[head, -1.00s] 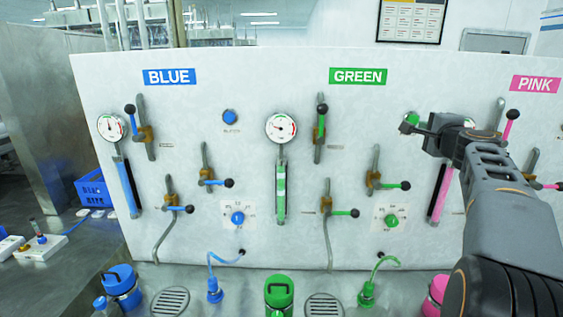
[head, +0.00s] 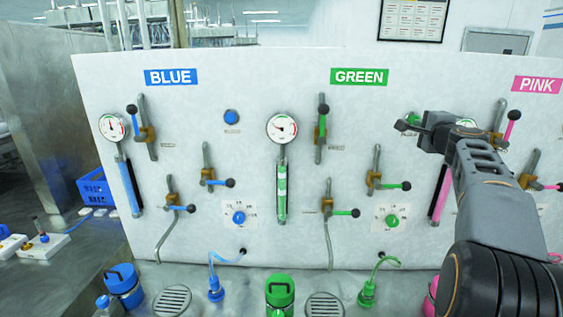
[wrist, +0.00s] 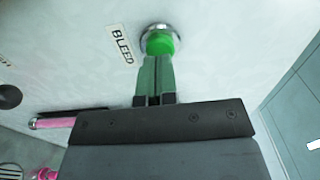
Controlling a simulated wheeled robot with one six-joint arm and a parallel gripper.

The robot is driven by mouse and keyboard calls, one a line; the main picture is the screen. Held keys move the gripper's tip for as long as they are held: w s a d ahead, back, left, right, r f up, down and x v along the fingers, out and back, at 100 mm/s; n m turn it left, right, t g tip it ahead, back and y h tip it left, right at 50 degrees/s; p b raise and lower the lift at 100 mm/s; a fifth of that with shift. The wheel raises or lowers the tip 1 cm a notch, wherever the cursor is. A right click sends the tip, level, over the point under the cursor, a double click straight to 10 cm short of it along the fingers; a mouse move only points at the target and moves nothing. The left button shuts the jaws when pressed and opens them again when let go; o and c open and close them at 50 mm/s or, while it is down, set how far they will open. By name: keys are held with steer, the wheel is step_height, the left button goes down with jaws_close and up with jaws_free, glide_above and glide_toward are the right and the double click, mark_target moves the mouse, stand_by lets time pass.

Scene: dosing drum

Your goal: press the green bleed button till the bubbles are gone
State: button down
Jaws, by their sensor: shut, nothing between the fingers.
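The green bleed button (wrist: 160,42) sits in a metal ring on the white panel, beside a BLEED label (wrist: 122,44) in the wrist view. In the head view the button (head: 412,118) is partly hidden behind my gripper (head: 402,126). My gripper is shut and empty. In the wrist view its fingertips (wrist: 157,62) point at the button and overlap its lower edge; I cannot tell whether they touch. The green sight tube (head: 281,190), below a round gauge (head: 281,128), shows green with pale patches.
Lever valves stand out from the panel, including a green-handled one (head: 390,185) left of my arm and a black-knobbed one (head: 322,120). A pink-handled lever (head: 510,125) is close to my arm's right. Green (head: 280,290) and blue (head: 123,285) containers stand below.

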steer(key=shift+w+d+p, duration=0.15)
steer(key=shift+w+p, duration=0.15)
steer(key=shift+w, duration=0.7)
steer(key=shift+s, duration=0.1)
steer(key=shift+s+b, duration=0.6)
steer(key=shift+s, duration=0.15)
steer(key=shift+w, duration=0.3)
steer(key=shift+w, duration=0.6)
steer(key=shift+s, duration=0.2)
steer(key=shift+s+b, duration=0.35)
steer(key=shift+s, duration=0.35)
steer(key=shift+s, duration=0.1)
